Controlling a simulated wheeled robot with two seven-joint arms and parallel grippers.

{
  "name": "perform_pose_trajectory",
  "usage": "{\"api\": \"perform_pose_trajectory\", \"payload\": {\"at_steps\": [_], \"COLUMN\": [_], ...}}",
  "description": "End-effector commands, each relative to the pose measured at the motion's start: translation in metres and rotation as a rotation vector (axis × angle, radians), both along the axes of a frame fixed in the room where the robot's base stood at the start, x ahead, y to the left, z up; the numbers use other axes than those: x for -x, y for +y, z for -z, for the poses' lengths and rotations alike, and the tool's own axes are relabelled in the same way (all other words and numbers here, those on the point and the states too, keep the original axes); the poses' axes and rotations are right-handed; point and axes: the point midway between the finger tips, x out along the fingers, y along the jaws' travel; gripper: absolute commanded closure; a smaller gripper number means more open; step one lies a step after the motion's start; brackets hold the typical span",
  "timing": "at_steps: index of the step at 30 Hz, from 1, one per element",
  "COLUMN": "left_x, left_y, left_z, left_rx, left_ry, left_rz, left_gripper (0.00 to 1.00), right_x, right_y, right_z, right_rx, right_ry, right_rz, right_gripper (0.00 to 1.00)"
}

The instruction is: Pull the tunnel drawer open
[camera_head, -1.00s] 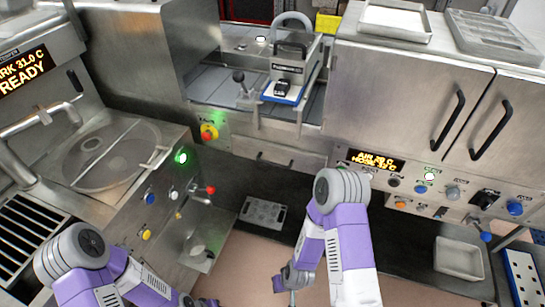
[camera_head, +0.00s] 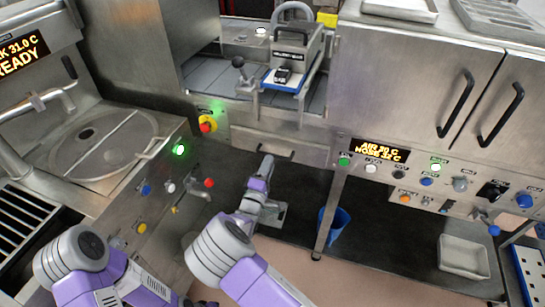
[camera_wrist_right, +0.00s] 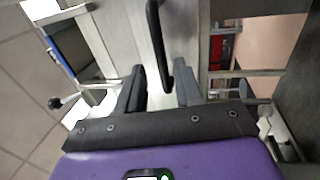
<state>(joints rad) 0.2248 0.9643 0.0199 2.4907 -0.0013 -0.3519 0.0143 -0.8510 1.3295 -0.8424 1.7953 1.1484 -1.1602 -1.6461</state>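The drawer (camera_head: 308,151) is a metal front below the tunnel's work deck, and it looks shut. A dark bar handle (camera_wrist_right: 156,38) runs across its face. My right gripper (camera_head: 266,162) is up against this front, its fingertips small and partly merged with the handle in the head view. In the right wrist view, the two dark fingers of my right gripper (camera_wrist_right: 162,88) are apart. The end of the handle reaches between them, with gaps showing on both sides. My left arm is at the lower left; its gripper is at the bottom edge and mostly out of sight.
A control panel (camera_head: 405,172) with knobs and an amber display is to the right. A blue bin (camera_head: 334,224) stands beneath, behind a post. A red-and-yellow stop button (camera_head: 207,124) is left of the drawer. A grey tray (camera_head: 463,257) lies at the lower right.

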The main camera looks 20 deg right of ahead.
Motion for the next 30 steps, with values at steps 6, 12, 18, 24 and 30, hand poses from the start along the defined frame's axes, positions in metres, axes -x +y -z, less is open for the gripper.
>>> {"api": "perform_pose_trajectory", "payload": {"at_steps": [6,12,18,24,30], "left_x": [0.000,0.000,0.000,0.000,0.000], "left_y": [0.000,0.000,0.000,0.000,0.000], "left_z": [0.009,0.012,0.011,0.011,0.011], "left_rx": [0.000,0.000,0.000,0.000,0.000], "left_ry": [0.000,0.000,0.000,0.000,0.000], "left_rz": [0.000,0.000,0.000,0.000,0.000], "left_gripper": [0.57,0.57,0.57,0.57,0.57], "right_x": [-0.028,-0.040,-0.040,-0.040,-0.040], "right_y": [-0.019,-0.027,-0.028,-0.028,-0.028], "right_z": [-0.004,-0.007,-0.008,-0.008,-0.008], "right_rx": [-0.003,-0.004,-0.004,-0.004,-0.004], "right_ry": [0.000,0.002,0.003,0.003,0.003], "right_rz": [0.001,0.000,-0.001,-0.001,-0.001], "right_gripper": [0.65,0.65,0.65,0.86,1.00]}}
